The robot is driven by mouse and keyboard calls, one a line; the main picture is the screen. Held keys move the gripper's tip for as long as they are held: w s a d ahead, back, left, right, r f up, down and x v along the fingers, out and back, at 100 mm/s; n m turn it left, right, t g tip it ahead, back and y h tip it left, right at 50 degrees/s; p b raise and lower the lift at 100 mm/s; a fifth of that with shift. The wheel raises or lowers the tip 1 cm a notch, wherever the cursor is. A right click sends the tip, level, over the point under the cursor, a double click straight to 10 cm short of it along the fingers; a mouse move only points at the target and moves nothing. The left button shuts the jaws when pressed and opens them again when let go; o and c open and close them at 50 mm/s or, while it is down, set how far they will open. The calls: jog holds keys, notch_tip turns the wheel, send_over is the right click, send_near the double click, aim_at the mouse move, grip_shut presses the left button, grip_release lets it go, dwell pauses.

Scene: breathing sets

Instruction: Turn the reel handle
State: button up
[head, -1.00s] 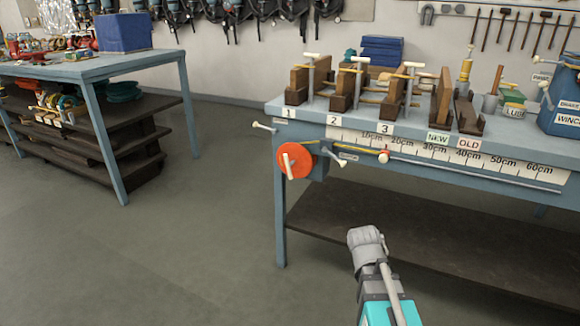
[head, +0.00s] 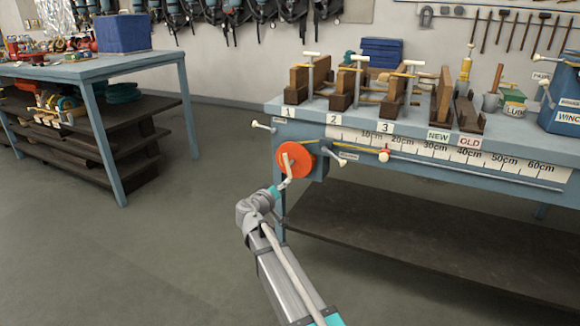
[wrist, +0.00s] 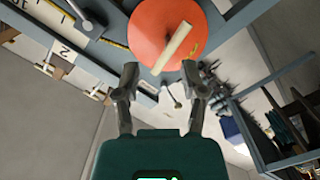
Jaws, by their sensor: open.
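The orange reel (head: 303,158) is mounted on the front left of the workbench, and it also shows in the wrist view (wrist: 150,30). Its handle (wrist: 173,48) is a pale bar across the reel's face, tilted in the wrist view. My gripper (wrist: 160,72) is open, its two grey fingers apart and pointing at the reel. The handle's lower end appears between the fingertips in the picture; I cannot tell whether they touch it. In the head view my gripper (head: 285,182) is small and overlaps the reel's lower edge.
The blue workbench (head: 400,140) carries wooden clamp stations marked 1, 2, 3. White-knobbed levers (head: 337,160) stick out beside the reel. A ruler strip (head: 450,155) runs along the front. A second table (head: 100,66) stands at left, with open floor between.

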aim_at(287, 168)
jog(key=a, duration=0.1)
jog(key=a+r+t, duration=0.1)
jog(key=a, duration=0.1)
jog(key=shift+w+a+n+y, duration=0.1)
jog(key=shift+w+n+y, duration=0.1)
jog(key=shift+n+y, duration=0.15)
jog(key=shift+w, duration=0.15)
jog(key=x, duration=1.3)
jog(key=shift+w, duration=0.25)
jog(key=shift+r, duration=0.1)
jog(key=shift+c, duration=0.3)
grip_shut()
